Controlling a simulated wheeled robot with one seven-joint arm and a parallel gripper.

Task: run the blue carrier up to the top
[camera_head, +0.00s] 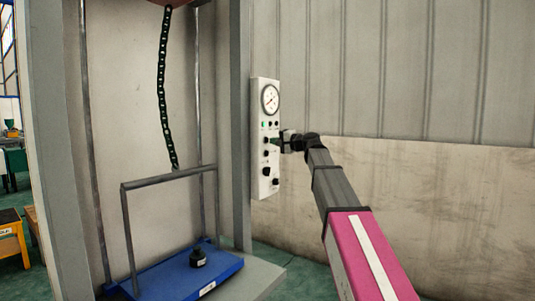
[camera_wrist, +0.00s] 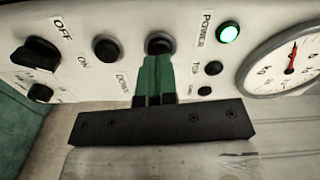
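The blue carrier (camera_head: 165,281) is low in the hoist frame, near the floor. A grey rail frame rises from it, and a black weight (camera_head: 198,258) sits on its deck. The white control panel (camera_head: 258,165) is on the post to the right. My gripper (camera_head: 277,140) is at the panel face. In the wrist view its green fingers (camera_wrist: 157,72) are together, with the tips at a round black button (camera_wrist: 160,44). Whether they touch or press it I cannot tell. A DOWN label (camera_wrist: 123,84) lies between this button and another black button (camera_wrist: 105,48).
A green POWER lamp (camera_wrist: 228,33) is lit; the small TOP lamp (camera_wrist: 214,68) is dark. A dial gauge (camera_head: 270,99) tops the panel. A black knob (camera_wrist: 36,53) has ON and OFF labels. A chain (camera_head: 162,90) hangs above the carrier.

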